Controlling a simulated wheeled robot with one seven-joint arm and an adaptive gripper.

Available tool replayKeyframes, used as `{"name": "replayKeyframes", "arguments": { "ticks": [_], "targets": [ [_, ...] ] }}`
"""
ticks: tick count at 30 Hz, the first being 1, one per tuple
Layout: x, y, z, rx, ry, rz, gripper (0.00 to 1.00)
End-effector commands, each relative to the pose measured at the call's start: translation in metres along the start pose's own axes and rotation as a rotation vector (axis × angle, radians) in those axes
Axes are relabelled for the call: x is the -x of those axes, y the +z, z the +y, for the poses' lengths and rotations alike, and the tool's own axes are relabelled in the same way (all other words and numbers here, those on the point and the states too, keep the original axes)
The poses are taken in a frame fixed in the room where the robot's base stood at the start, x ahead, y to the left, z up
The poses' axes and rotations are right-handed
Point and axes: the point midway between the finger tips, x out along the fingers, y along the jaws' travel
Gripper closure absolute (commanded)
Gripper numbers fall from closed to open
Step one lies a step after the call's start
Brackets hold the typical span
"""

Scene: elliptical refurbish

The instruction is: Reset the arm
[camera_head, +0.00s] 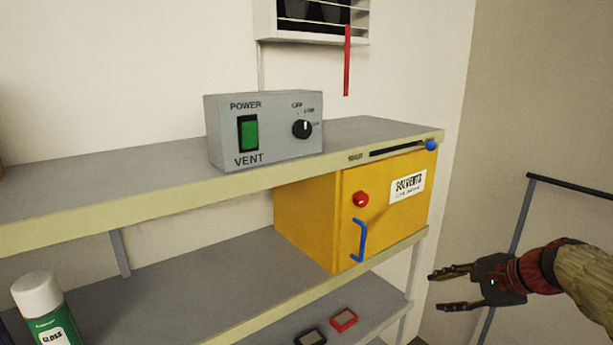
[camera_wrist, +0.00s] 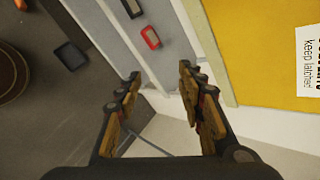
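My gripper (camera_head: 445,290) is at the lower right in the head view, to the right of the yellow solvents cabinet (camera_head: 305,215) and apart from it. Its two fingers are spread with nothing between them. In the wrist view my gripper (camera_wrist: 160,85) also shows open, with the shelf edge and the floor beyond the fingers. The yellow cabinet (camera_wrist: 250,45) is at the upper right there, with part of its white label in view. My arm comes in from the right edge in the head view.
A grey vent box (camera_head: 265,130) with a green switch and black knob stands on the upper shelf (camera_head: 90,185). The cabinet has a blue handle (camera_head: 359,240) and red knob (camera_head: 361,199). A spray can (camera_head: 42,305) stands lower left. Metal rails (camera_head: 520,220) stand behind my gripper.

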Motion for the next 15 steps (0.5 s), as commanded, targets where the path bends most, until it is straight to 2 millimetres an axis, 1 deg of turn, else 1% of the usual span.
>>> {"name": "replayKeyframes", "arguments": {
  "ticks": [1, 2, 3, 5, 6, 8, 9, 11, 12, 14, 15],
  "targets": [
    [-0.014, 0.009, 0.039, 0.124, 0.063, 0.018, 0.61],
    [-0.018, 0.015, 0.059, 0.205, 0.103, 0.027, 0.61],
    [-0.022, 0.021, 0.086, 0.313, 0.155, 0.039, 0.61],
    [-0.029, 0.029, 0.128, 0.478, 0.234, 0.053, 0.61],
    [-0.032, 0.034, 0.154, 0.583, 0.282, 0.06, 0.61],
    [-0.036, 0.039, 0.19, 0.729, 0.348, 0.066, 0.61],
    [-0.039, 0.042, 0.212, 0.818, 0.387, 0.069, 0.61],
    [-0.042, 0.045, 0.243, 0.941, 0.438, 0.075, 0.61],
    [-0.045, 0.046, 0.262, 1.017, 0.469, 0.078, 0.61],
    [-0.049, 0.048, 0.288, 1.118, 0.507, 0.085, 0.61],
    [-0.052, 0.049, 0.305, 1.177, 0.528, 0.089, 0.61]
  ]
}}
